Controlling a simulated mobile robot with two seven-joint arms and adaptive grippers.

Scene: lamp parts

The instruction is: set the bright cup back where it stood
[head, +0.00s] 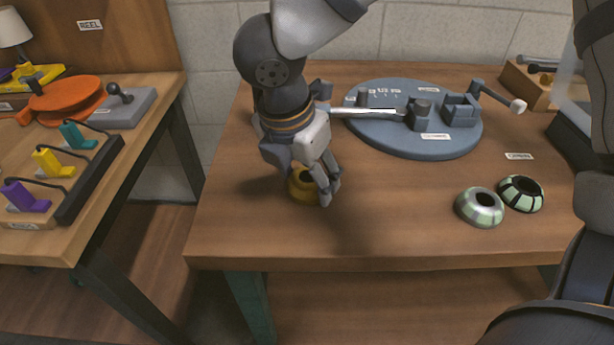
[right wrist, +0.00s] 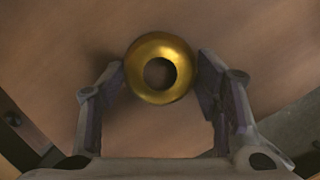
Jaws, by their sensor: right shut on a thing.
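A shiny gold cup (head: 301,190), ring-shaped with a dark central hole, is at the front left of the wooden table. My right gripper (head: 316,188) is shut on it, with a finger on either side. In the right wrist view the gold cup (right wrist: 160,88) sits between the fingertips, its hole facing the camera. I cannot tell whether its base touches the table. Two similar cups stand at the right: a silvery one with pale green patches (head: 468,211) and a dark-ribbed pale green one (head: 513,202). My left gripper is not in view.
A round blue-grey board (head: 385,141) with fixtures and a rod lies at the back of the table (head: 390,235). The middle front is clear. A wooden box (head: 530,90) stands back right. A separate table with colored parts (head: 55,160) is at left.

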